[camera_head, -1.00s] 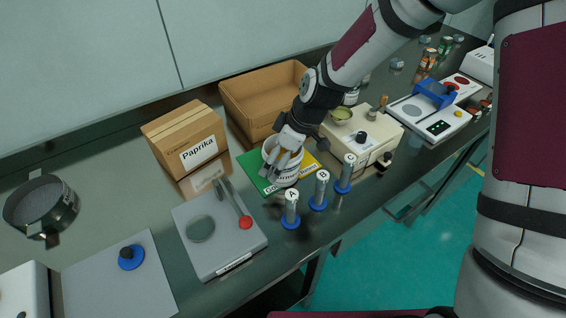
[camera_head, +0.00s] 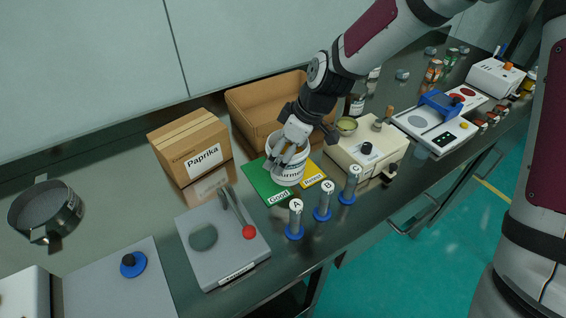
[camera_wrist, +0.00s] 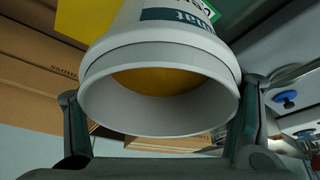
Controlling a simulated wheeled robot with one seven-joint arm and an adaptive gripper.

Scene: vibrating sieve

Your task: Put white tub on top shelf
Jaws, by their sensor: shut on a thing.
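The white tub (camera_head: 290,170) has a dark green label band and stands out over the green and yellow mat. My gripper (camera_head: 287,150) is shut on the tub near its rim. In the wrist view the tub (camera_wrist: 160,105) lies between my two fingers (camera_wrist: 160,130), its open mouth towards the camera and orange-yellow matter inside. I cannot tell for sure whether its base touches the mat. No shelf shows in these views.
The green half (camera_head: 266,184) of the mat reads "Good", the yellow half (camera_head: 314,178) "Reject". Behind is an open cardboard box (camera_head: 245,105); left is a Paprika box (camera_head: 180,150). Cylinders A (camera_head: 295,220), B (camera_head: 323,203) and C (camera_head: 350,187) stand in front. A beige machine (camera_head: 375,165) is at right.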

